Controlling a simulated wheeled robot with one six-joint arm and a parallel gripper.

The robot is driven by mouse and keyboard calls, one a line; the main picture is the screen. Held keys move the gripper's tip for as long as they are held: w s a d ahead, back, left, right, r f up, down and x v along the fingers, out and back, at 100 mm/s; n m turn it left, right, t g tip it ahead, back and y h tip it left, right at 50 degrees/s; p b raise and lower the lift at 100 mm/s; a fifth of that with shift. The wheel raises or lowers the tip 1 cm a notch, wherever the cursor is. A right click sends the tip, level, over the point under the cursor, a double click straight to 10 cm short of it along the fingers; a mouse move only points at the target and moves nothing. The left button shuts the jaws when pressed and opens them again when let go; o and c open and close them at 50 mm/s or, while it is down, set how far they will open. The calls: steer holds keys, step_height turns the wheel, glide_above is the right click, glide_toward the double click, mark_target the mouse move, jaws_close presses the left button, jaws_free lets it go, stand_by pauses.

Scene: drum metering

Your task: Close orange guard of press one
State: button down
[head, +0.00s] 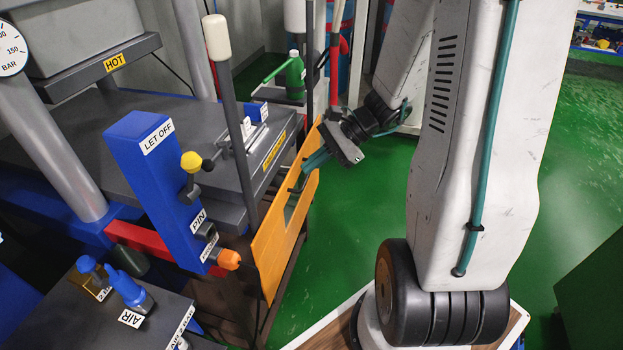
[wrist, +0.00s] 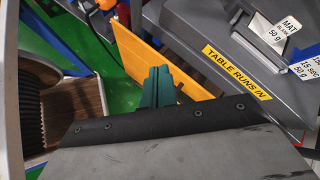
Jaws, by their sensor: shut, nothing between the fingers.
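The orange guard (head: 274,246) of the press is a flat panel standing along the table's front edge in the head view. It has an opening and a dark part that looks like a handle. In the wrist view the guard (wrist: 140,55) runs slanting behind my fingers. My gripper (head: 303,178) has teal fingers, shut and empty, at the guard's upper far part. In the wrist view my gripper (wrist: 158,72) overlaps the panel; I cannot tell whether it touches. The press (head: 100,130) carries a yellow HOT label on its upper block.
A blue LET OFF post (head: 160,190) with a yellow-knobbed lever and an orange knob (head: 229,259) stands near the guard. A tall white-knobbed lever (head: 217,38) rises beside it. A green bottle (head: 295,75) stands behind. Green floor (head: 370,215) is open to the right.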

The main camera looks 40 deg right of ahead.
steer(key=d+f+m+t+h, duration=0.2)
steer(key=d+f+m+t, duration=0.3)
steer(key=d+f+m, duration=0.85)
steer(key=w+a+f+n, duration=0.2)
steer(key=w+a, duration=0.5)
steer(key=shift+w, duration=0.4)
steer(key=shift+n, duration=0.25)
